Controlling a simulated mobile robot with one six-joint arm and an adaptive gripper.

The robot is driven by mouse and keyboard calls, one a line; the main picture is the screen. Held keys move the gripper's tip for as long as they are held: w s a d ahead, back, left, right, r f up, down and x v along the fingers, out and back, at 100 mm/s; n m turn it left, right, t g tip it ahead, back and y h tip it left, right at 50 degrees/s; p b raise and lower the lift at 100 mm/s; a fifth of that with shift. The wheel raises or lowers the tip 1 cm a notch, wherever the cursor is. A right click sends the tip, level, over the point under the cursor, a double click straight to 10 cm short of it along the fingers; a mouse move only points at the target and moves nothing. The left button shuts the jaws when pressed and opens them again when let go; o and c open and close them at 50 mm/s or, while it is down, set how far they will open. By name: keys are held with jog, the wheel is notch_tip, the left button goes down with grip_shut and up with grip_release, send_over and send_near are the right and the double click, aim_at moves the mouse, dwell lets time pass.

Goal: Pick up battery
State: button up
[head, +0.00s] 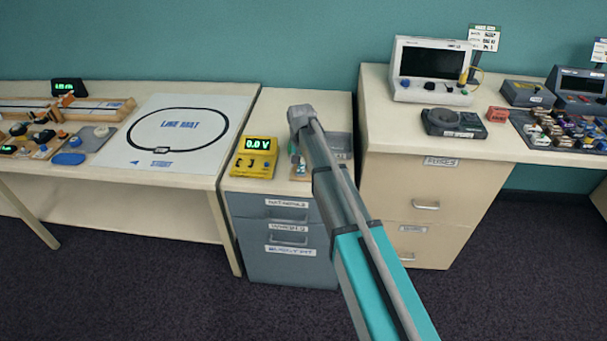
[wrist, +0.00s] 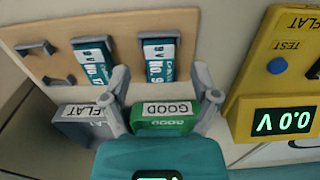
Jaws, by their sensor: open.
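Two teal-and-white 9V batteries show in the wrist view, a left one (wrist: 95,62) and a right one (wrist: 159,60), both at a wooden board. My gripper (wrist: 160,75) is open. Its two grey fingers stand either side of the lower end of the right battery, with a gap on both sides and nothing held. The left battery is outside the left finger. How far the fingertips are above the board cannot be told. In the head view my arm hides most of the gripper and the batteries.
A green GOOD bin (wrist: 160,121) lies between the fingers' bases, and a grey FLAT bin (wrist: 80,125) is at left. Empty dark clips (wrist: 36,47) sit on the board. A yellow tester (wrist: 280,80) reading 0.0 V is close at right; it also shows in the head view (head: 253,165).

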jog(key=shift+f+b, duration=0.55)
jog(key=shift+f, duration=0.25)
jog(key=shift+c, duration=0.3)
grip_shut()
